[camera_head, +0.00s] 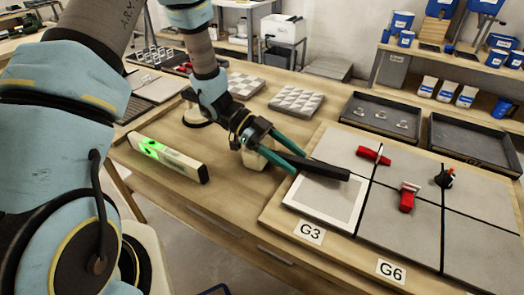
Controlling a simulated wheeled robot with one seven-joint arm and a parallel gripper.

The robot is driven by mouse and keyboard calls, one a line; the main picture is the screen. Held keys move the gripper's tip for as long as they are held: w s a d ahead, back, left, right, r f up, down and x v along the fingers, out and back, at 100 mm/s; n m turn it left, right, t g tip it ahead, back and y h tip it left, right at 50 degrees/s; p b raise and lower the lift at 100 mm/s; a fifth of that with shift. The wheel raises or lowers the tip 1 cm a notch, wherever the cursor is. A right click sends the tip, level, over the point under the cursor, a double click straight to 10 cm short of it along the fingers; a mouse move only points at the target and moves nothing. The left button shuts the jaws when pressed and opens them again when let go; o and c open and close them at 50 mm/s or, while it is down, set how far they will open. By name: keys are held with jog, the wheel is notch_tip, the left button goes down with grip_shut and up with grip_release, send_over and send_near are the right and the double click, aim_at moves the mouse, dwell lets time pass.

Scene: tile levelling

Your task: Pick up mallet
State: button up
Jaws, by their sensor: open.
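The mallet has a pale, blocky head (257,154) on the wooden table and a thick black handle (325,170). The handle points right and its end reaches over the near-left tile corner, by the white-framed tile. My gripper (301,163) has two teal fingers and comes down from the upper left. The fingers are open, one on each side of the handle near the head. Whether they touch it I cannot tell. My gripper and its fingers partly hide the head and the start of the handle.
A level (165,158) with green lights lies left of the mallet. On the tiled board are a white-framed tile (327,198), red tools (407,197) and a black-and-red knob (445,178). Patterned tile stacks (296,100) and dark trays (380,117) stand behind.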

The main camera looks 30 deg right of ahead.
jog(key=shift+c, duration=0.3)
grip_shut()
dwell(1.1)
